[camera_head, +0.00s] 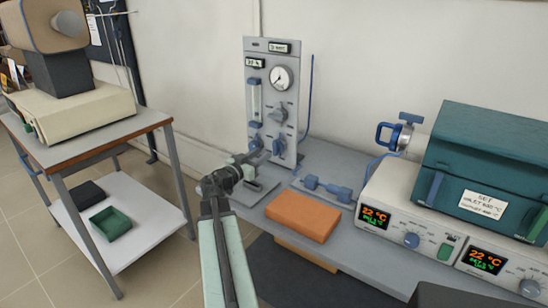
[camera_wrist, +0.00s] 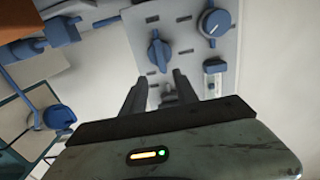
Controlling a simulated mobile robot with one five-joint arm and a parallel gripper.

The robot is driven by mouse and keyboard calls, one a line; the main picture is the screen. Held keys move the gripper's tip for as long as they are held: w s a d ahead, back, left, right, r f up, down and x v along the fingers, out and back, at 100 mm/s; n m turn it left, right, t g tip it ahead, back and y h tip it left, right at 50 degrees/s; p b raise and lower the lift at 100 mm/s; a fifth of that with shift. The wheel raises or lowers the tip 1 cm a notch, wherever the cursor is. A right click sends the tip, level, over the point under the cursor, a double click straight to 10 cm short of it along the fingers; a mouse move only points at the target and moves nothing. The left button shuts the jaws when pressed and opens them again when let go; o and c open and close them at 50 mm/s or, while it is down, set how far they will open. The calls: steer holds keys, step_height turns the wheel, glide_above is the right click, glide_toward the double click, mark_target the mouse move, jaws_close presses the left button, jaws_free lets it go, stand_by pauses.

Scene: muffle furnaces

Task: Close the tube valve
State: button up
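A grey gas panel (camera_head: 269,72) stands upright against the wall, with a round gauge, a flow tube and several knobs. Its lower right blue knob (camera_head: 278,146) points upward and shows in the wrist view (camera_wrist: 159,53). A round blue dial knob (camera_head: 256,141) is to its left and shows at the top of the wrist view (camera_wrist: 213,23). A grey knob (camera_head: 279,113) sits higher up. No readable label shows which is the tube valve. My gripper (camera_wrist: 160,76) faces the panel, fingers apart, with nothing held; its tips appear near the lower knobs (camera_head: 254,155).
A blue inline fitting (camera_head: 326,190) and an orange block (camera_head: 303,215) lie on the grey bench. A teal furnace (camera_head: 490,150) with a blue-handled end fitting (camera_head: 397,135) stands right. A side table (camera_head: 100,150) stands left. Bare wall is beside the panel.

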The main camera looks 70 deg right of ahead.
mark_target(275, 145)
steer(key=x, duration=0.8)
steer(key=shift+r, duration=0.1)
